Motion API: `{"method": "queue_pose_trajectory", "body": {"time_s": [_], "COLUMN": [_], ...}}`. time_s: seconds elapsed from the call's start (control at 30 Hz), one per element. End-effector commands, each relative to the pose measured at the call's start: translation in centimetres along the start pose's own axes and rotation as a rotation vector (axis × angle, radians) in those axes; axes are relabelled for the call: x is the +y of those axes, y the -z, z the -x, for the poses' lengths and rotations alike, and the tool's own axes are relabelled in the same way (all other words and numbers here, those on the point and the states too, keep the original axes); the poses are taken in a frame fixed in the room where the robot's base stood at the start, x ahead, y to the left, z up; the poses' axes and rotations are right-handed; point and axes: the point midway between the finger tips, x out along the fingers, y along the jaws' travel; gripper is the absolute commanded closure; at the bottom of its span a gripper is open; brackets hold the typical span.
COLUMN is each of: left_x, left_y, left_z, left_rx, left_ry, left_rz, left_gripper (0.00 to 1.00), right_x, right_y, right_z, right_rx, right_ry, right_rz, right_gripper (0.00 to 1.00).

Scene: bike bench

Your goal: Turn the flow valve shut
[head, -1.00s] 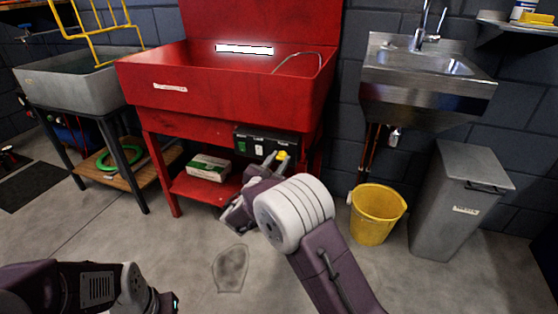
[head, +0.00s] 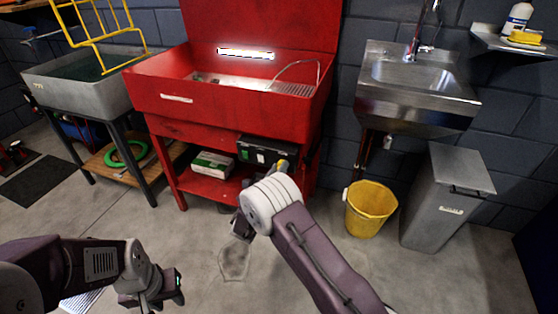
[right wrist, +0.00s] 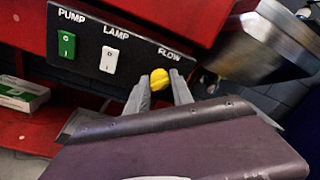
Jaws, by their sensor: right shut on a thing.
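The yellow flow valve knob (right wrist: 159,79) sits under the FLOW label on the black control panel (right wrist: 128,52). My right gripper (right wrist: 161,93) is shut on the knob, with one grey finger on each side of it. In the head view the yellow knob (head: 283,164) shows at the panel's right end, and my own forearm hides most of the right gripper. How far the knob is turned cannot be told. My left gripper (head: 160,290) is low at the left, away from the panel, and its finger opening is unclear.
The green PUMP switch (right wrist: 67,44) and white LAMP switch (right wrist: 109,60) are left of the knob. The panel hangs under the red wash basin (head: 220,112). A green-white box (head: 213,164) lies on the red lower shelf. A yellow bucket (head: 370,209) and grey bin (head: 447,197) stand right.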

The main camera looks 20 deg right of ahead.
Motion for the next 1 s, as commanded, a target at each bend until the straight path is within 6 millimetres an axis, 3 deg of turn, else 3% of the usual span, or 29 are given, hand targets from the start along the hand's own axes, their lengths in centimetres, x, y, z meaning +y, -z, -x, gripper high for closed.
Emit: {"method": "queue_pose_trajectory", "body": {"time_s": [0.03,0.4,1.0], "left_x": [0.0,0.1,0.1], "left_y": [0.1,0.5,0.7], "left_z": [1.2,4.7,7.1], "left_rx": [0.0,0.0,0.0], "left_ry": [0.0,0.0,0.0], "left_rz": [0.0,0.0,0.0], "left_gripper": [0.64,0.64,0.64], "right_x": [-0.2,-0.1,0.2], "right_y": [-0.4,-0.2,0.2], "right_z": [0.0,0.1,0.1], "right_rx": [-0.002,-0.021,-0.04], "right_ry": [-0.005,-0.009,-0.012], "right_rz": [0.044,0.387,0.73], "right_gripper": [1.0,1.0,1.0]}}
